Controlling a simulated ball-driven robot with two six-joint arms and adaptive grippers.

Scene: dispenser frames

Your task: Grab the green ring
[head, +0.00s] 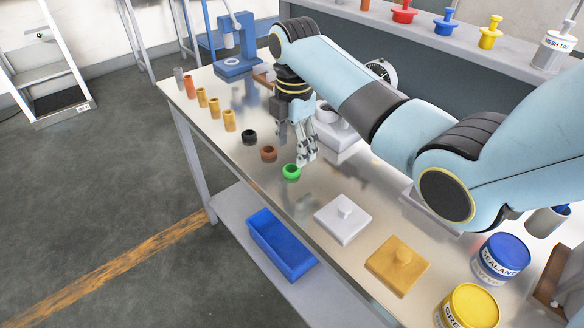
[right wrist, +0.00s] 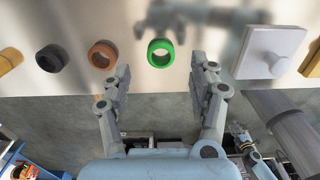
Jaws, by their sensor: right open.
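The green ring (head: 291,172) lies on the metal bench top near its front edge. In the right wrist view the green ring (right wrist: 161,53) shows its open hole, just beyond the fingertips and lined up with the gap between them. My right gripper (head: 308,160) points down beside the ring, on its far right side in the head view. In the right wrist view my right gripper (right wrist: 162,75) has its fingers spread, with nothing between them. What looks like my left gripper (right wrist: 243,145) shows small at the lower right of that view; its jaws are unclear.
A brown ring (head: 268,153) and a black ring (head: 249,137) lie in line with the green one. A white knobbed plate (head: 343,219) and a yellow knobbed plate (head: 397,265) lie to the right. A blue bin (head: 281,246) sits on the lower shelf.

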